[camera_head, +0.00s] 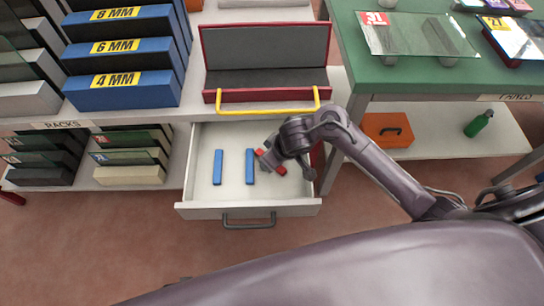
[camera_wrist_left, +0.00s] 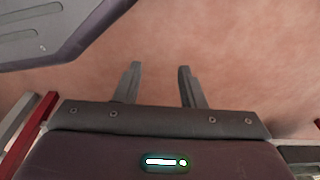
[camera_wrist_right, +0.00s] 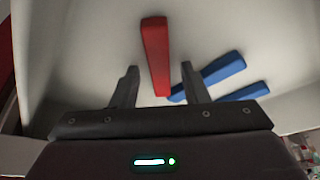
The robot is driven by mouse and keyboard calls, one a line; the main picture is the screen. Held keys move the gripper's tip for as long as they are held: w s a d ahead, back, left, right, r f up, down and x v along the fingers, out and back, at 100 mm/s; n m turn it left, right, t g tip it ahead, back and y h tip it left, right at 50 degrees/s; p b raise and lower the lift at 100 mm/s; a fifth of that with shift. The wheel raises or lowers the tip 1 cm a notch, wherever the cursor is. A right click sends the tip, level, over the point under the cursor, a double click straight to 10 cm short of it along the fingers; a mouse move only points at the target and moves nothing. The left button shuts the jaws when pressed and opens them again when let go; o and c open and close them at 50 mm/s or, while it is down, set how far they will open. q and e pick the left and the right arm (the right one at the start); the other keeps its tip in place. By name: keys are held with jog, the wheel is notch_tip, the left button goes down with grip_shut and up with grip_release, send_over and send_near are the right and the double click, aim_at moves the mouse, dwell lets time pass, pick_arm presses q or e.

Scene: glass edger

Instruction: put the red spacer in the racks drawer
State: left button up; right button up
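The racks drawer (camera_head: 232,192) is pulled out below the bench. The red spacer (camera_wrist_right: 155,55) is inside the drawer's outline; bits of it show beside my right gripper in the head view (camera_head: 281,170). My right gripper (camera_wrist_right: 159,83) is over the drawer, its fingers apart. The spacer's near end shows between them, with gaps on both sides. In the head view the right gripper (camera_head: 268,160) hides most of the spacer. Whether the spacer lies flat on the drawer floor is hard to tell. My left gripper (camera_wrist_left: 157,72) is open and empty, with bare floor beyond it.
Two blue spacers, one at left (camera_head: 217,167) and one nearer the gripper (camera_head: 250,166), lie in the drawer. A red tray with a yellow handle (camera_head: 267,108) stands on the bench above. A green table (camera_head: 440,75) is at right. The drawer's front left is clear.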

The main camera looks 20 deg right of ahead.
jog(key=shift+r+p, duration=0.3)
jog(key=shift+r, duration=0.2)
pick_arm(q)
jog(key=s+a+f+p, duration=0.1)
jog(key=s+a+p, duration=0.1)
jog(key=s+p, duration=0.5)
jog(key=s, duration=0.6)
jog(key=shift+s+a+f+g, duration=0.25)
jog(key=shift+s+a+g, duration=0.05)
jog(key=shift+s+g, duration=0.1)
pick_arm(e)
jog(key=v, duration=1.1)
jog(key=shift+s, duration=0.25)
pick_arm(q)
jog(key=shift+w, duration=0.1)
pick_arm(e)
jog(key=shift+r, duration=0.1)
